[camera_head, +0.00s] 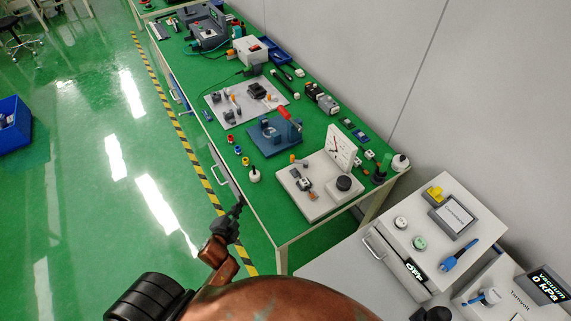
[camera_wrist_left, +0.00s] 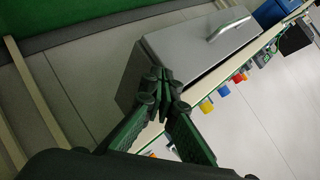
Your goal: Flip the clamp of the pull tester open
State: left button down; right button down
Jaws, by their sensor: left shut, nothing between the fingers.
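A white base plate with an upright dial gauge (camera_head: 341,148), a black round knob and small grey and orange fittings stands at the near end of the green bench; it looks like the pull tester (camera_head: 318,206). Its clamp is too small to make out for sure. Behind it is a blue fixture (camera_head: 267,139) with a raised red lever (camera_head: 286,114). My left gripper (camera_head: 240,203) is shut and empty, outside the bench's left edge and apart from the tester. In the left wrist view, its closed fingers (camera_wrist_left: 166,76) point at the grey drawer front.
The green bench (camera_head: 228,78) carries a grey plate with parts (camera_head: 246,101) and several small coloured pieces along its edge. A drawer handle (camera_head: 220,174) juts out beside my gripper. A white vacuum unit (camera_head: 515,291) stands at lower right.

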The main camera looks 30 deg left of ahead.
pick_arm(q)
jog(key=shift+t, duration=0.6)
jog(key=r, duration=0.4)
jog(key=w+r, duration=0.1)
jog(key=r, duration=0.2)
jog(key=shift+a, duration=0.25)
jog(key=w+r+m+t, duration=0.1)
jog(key=w+d+r+m, duration=0.1)
jog(key=m, duration=0.1)
jog(key=shift+w+d+r+t, duration=0.15)
jog(key=shift+w+t, duration=0.05)
jog(key=shift+t, duration=0.2)
jog(key=d+r+m+h, duration=0.1)
jog(key=w+d+m+t+h, duration=0.1)
jog(key=m, duration=0.1)
jog(key=w+d+r+m+t+h, duration=0.1)
jog(key=shift+d+r+m, duration=0.25)
jog(key=shift+r+m, duration=0.1)
jog(key=shift+m, duration=0.05)
jog(key=d+m+h, duration=0.2)
jog(key=d+r+m+h, duration=0.1)
jog(key=d+m, duration=0.1)
jog(key=shift+w+t+h, duration=0.25)
jog(key=shift+t+h, duration=0.15)
jog(key=shift+d+m, duration=0.3)
jog(key=shift+m, duration=0.2)
jog(key=shift+r, duration=0.1)
